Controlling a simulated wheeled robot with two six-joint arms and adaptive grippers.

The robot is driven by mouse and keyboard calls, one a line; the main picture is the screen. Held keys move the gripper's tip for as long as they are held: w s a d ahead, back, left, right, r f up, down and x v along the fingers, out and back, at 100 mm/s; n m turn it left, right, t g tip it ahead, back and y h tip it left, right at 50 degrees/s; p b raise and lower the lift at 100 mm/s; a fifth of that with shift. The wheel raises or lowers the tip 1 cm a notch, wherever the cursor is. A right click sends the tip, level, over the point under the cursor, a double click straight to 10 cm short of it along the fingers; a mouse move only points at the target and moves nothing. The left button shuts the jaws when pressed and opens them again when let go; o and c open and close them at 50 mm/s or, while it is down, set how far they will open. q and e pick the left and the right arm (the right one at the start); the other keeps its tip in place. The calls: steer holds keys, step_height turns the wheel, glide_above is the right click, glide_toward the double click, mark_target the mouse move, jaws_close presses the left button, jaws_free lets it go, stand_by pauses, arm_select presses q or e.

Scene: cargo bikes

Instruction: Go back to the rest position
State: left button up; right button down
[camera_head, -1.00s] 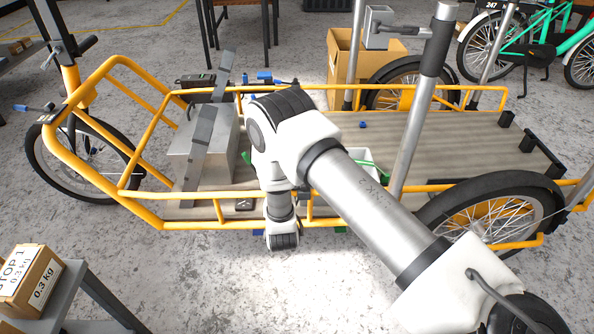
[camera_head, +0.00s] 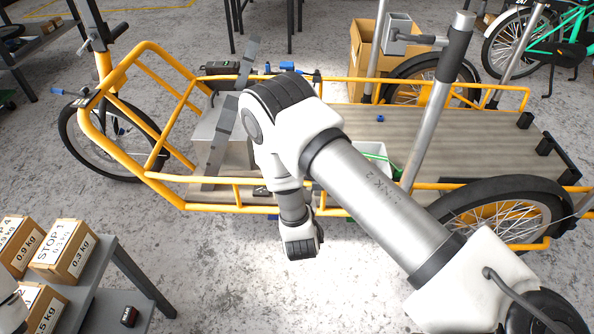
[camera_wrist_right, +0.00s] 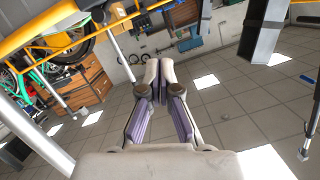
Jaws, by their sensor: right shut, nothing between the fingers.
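My right arm comes in from the lower right of the head view and bends at a black and white joint over the yellow cargo bike (camera_head: 235,195). Its lower links hang down in front of the bike's near rail; the gripper itself does not show there. In the wrist view my right gripper (camera_wrist_right: 157,68) has its two fingers together, with nothing between them. It points out over open tiled floor, apart from any object. My left gripper is not in view; only a white piece, perhaps of my left arm, shows at the left edge of the head view.
A grey table (camera_head: 107,279) with labelled boxes, including a STOP 1 box (camera_head: 62,255), stands at the lower left. A cardboard box (camera_head: 372,48) and a green bike (camera_head: 545,40) are behind the cargo bike. The floor between table and cargo bike is clear.

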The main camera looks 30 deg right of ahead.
steer(key=shift+s+a, duration=0.2)
steer(key=shift+s, duration=0.15)
